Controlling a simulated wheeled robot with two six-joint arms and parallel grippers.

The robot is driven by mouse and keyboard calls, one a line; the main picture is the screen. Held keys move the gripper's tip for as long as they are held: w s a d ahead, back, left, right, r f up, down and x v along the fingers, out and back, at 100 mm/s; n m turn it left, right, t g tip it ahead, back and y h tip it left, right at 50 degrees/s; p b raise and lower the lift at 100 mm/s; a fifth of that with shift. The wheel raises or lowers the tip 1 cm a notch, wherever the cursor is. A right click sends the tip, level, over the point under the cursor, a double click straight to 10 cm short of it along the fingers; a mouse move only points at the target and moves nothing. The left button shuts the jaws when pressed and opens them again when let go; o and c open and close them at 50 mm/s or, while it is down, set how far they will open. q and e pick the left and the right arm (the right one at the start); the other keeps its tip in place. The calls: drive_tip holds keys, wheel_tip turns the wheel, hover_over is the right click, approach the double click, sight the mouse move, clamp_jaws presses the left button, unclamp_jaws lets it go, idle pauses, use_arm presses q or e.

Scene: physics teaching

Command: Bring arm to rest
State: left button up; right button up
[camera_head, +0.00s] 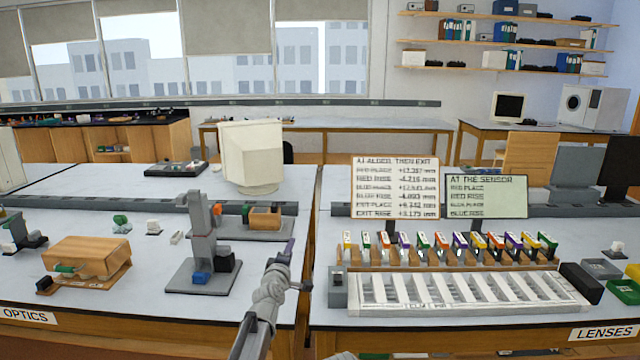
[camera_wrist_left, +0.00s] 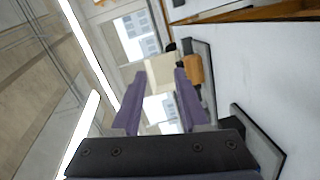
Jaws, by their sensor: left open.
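My left arm rises from the bottom middle of the head view. Its gripper (camera_head: 289,248) is held up in front of the front edge of the left table, with the tip at the gap between the two tables. In the left wrist view the two purple fingers of the gripper (camera_wrist_left: 159,98) stand apart with nothing between them, so it is open and empty. The wrist view is tilted, with the windows and the cream monitor (camera_wrist_left: 163,70) beyond the fingers. My right gripper is in neither view.
A grey stand (camera_head: 203,235) on a dark base is left of my gripper, near a wooden box (camera_head: 88,257). On the right table (camera_head: 450,314) are a white slotted rack (camera_head: 465,292), a row of coloured pieces (camera_head: 440,243) and two boards (camera_head: 396,187). Air around the gripper looks clear.

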use_arm(q)
drive_tip(key=s+f+m+g, duration=0.95)
drive_tip(key=s+f, duration=0.55)
drive_tip(key=s, duration=0.3)
drive_tip(key=s+a+f+m+g+y, duration=0.1)
drive_tip(key=s+a+f+m+g, duration=0.2)
drive_tip(key=s, duration=0.6)
drive_tip(key=s+a+f+m+g+y, duration=0.1)
drive_tip(key=s+a+f+m+g, duration=0.25)
drive_tip(key=s, duration=0.65)
drive_tip(key=s+d+m+g+y, duration=0.1)
drive_tip(key=s+d+m, duration=0.1)
drive_tip(key=s+d, duration=0.3)
drive_tip(key=d+r, duration=0.1)
drive_tip(key=d, duration=0.3)
drive_tip(key=shift+s+d+g+y, duration=0.2)
drive_tip(key=shift+d+g+y, duration=0.1)
drive_tip(key=shift+y, duration=0.1)
